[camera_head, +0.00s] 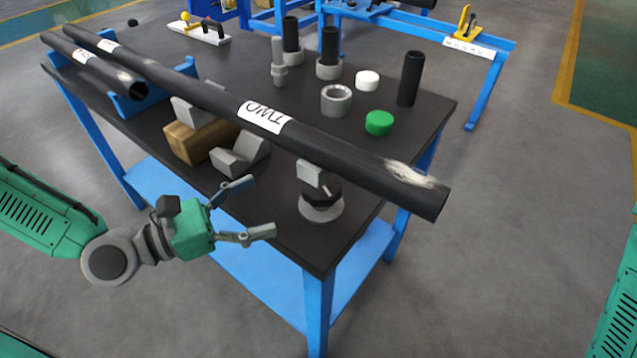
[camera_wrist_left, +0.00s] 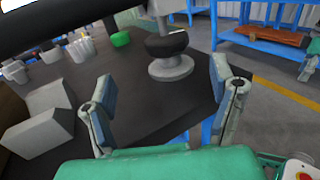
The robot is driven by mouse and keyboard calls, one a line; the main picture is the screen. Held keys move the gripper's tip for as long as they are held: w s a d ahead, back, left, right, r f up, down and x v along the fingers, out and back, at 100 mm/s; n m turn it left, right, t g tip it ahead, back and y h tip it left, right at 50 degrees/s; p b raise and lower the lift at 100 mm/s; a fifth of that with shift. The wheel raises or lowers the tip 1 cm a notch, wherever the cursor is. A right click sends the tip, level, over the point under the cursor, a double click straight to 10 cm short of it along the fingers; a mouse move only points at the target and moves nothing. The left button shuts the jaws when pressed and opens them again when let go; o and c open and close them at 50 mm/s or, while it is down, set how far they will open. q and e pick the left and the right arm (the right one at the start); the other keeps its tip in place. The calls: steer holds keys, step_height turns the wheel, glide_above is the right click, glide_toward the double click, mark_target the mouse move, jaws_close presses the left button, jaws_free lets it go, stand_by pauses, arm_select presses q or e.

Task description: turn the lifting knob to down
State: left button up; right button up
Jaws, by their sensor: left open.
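The lifting knob (camera_head: 320,195) is a black, rounded knob on a round grey base, near the front right of the dark table and under the long pipe. A grey block-like piece stands above it. In the left wrist view the knob (camera_wrist_left: 166,45) shows ahead, between and beyond the fingers. My left gripper (camera_head: 263,206) is open and empty, left of the knob and apart from it, at the table's front edge. Its fingers are spread in the left wrist view (camera_wrist_left: 162,78). My right gripper is not in view.
A long black pipe (camera_head: 340,158) marked TWO runs over the table above the knob. Grey V-block (camera_head: 240,157) and wooden block (camera_head: 190,141) sit to the left. A green cap (camera_head: 379,122), a grey ring (camera_head: 336,100) and several dark cylinders stand behind the pipe.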

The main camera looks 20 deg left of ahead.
mark_target(302, 191)
arm_select(q)
steer(key=x, duration=0.7)
steer(key=s+d+x, duration=0.1)
steer(key=x, duration=0.3)
steer(key=shift+s+r, duration=0.1)
steer(key=shift+r, duration=0.05)
steer(key=shift+w, duration=0.2)
steer(key=shift+w+a, duration=0.15)
steer(key=shift+a, duration=0.6)
steer(key=shift+d, duration=0.15)
steer(key=c, duration=0.6)
steer(key=shift+d, duration=0.25)
steer(key=c, duration=0.6)
steer(key=shift+d, duration=0.15)
